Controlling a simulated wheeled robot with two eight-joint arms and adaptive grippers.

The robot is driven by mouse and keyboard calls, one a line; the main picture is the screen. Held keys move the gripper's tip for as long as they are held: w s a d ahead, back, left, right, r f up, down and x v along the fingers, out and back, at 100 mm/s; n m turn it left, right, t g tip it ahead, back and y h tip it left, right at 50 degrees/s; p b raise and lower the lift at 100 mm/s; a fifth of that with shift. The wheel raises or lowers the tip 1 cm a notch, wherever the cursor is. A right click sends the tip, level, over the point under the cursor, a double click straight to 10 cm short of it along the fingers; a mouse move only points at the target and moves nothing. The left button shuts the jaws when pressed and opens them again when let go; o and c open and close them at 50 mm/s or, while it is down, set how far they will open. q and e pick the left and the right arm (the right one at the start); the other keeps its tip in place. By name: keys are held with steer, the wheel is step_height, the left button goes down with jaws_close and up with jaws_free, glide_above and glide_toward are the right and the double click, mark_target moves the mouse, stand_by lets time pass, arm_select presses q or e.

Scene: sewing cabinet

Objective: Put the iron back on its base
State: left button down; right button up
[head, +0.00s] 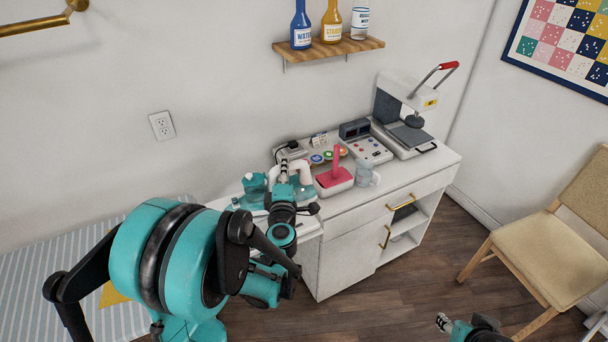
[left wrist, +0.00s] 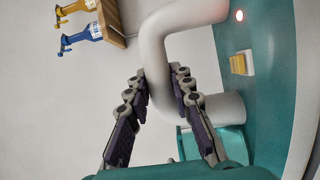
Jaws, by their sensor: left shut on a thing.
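The teal iron with a thick white handle (left wrist: 156,55) fills the right of the left wrist view. Its teal body (left wrist: 268,110) carries a yellow switch and a small lit red lamp. My left gripper (left wrist: 160,82) is shut on the white handle, with one dark finger pad on each side. In the head view my left gripper (head: 285,180) is over the left end of the white cabinet, with the white handle (head: 302,170) beside it. Teal parts (head: 254,186) show left of the gripper; I cannot tell iron from base there. My right gripper (head: 443,322) is low at right, its jaws unclear.
On the cabinet (head: 340,215) stand a pink object on a white dish (head: 334,180), a pale jug (head: 366,174), a control box (head: 368,150) and a heat press (head: 408,130). A bottle shelf (head: 330,50) hangs above. A striped board (head: 60,260) is at left, a chair (head: 550,240) at right.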

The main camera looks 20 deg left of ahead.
arm_select(q)
steer(key=shift+s+a+r+n+y, duration=0.1)
steer(key=shift+s+a+n+y, duration=0.1)
steer(key=shift+a, duration=0.25)
steer(key=shift+s+a+r+n+y, duration=0.1)
steer(key=shift+s+a+y, duration=0.1)
steer(key=shift+a, duration=0.25)
steer(key=shift+w+a+f+g, duration=0.15)
steer(key=shift+a+g, duration=0.1)
steer(key=shift+g, duration=0.05)
steer(key=w+a+f+b, duration=0.4)
steer(key=a+f+b, duration=0.1)
steer(key=f, duration=0.1)
steer(key=shift+w+a+f, duration=0.25)
steer(key=shift+w, duration=0.15)
steer(key=shift+f+b, duration=0.55)
steer(key=shift+b, duration=0.15)
steer(key=c, duration=1.3)
jaws_free()
steer(key=shift+o, duration=0.2)
